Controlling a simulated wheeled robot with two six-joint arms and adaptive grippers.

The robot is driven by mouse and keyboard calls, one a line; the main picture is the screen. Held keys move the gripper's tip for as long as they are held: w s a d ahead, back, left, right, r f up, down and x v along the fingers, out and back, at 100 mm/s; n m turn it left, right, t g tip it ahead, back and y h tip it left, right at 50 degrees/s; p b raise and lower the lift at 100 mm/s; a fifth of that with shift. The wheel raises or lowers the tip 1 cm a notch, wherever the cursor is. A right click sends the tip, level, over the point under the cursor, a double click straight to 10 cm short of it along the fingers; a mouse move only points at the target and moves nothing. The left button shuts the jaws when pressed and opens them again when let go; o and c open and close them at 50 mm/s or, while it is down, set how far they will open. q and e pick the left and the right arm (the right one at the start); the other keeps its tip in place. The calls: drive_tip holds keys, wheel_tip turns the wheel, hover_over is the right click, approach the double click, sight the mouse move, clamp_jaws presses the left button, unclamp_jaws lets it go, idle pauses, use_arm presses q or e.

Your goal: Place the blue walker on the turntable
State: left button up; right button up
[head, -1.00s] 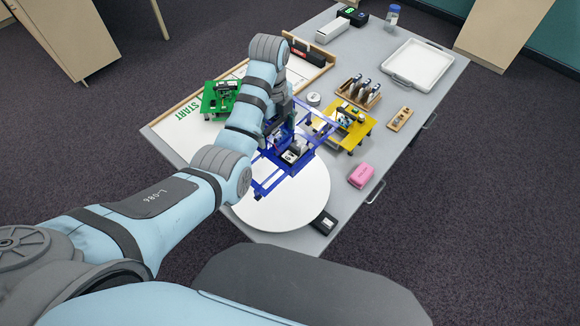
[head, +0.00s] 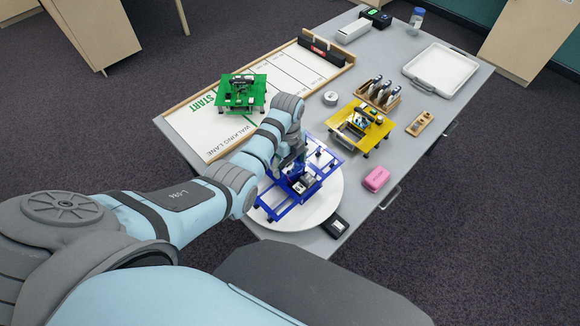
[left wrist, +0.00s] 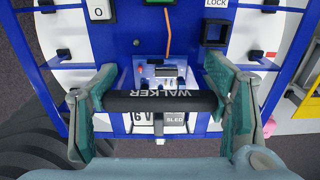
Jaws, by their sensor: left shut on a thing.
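The blue walker (head: 296,188) is a blue frame carrying small parts and a black bar handle marked WALKER (left wrist: 160,101). In the head view it is over the white round turntable (head: 318,212), within or close to its rim. I cannot tell whether its feet touch the disc. My left gripper (head: 290,160) is above the walker's middle, partly hidden by its own arm. In the left wrist view the left gripper (left wrist: 160,103) has its teal fingers at both ends of the handle, shut on it. White turntable surface shows through the frame. My right gripper is not in view.
A green walker (head: 238,90) stands on the walking lane (head: 200,130) at the left. A yellow walker (head: 350,132) stands close right of the turntable. A pink block (head: 376,179) and a black box (head: 335,226) are nearby. A white tray (head: 441,68) lies at the back right.

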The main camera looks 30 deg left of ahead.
use_arm(q)
drive_tip(key=shift+r, duration=0.15)
drive_tip(key=o, duration=1.4)
wheel_tip(320, 180, up, 12)
drive_tip(key=shift+r+p, duration=0.1)
drive_tip(key=shift+p, duration=1.1)
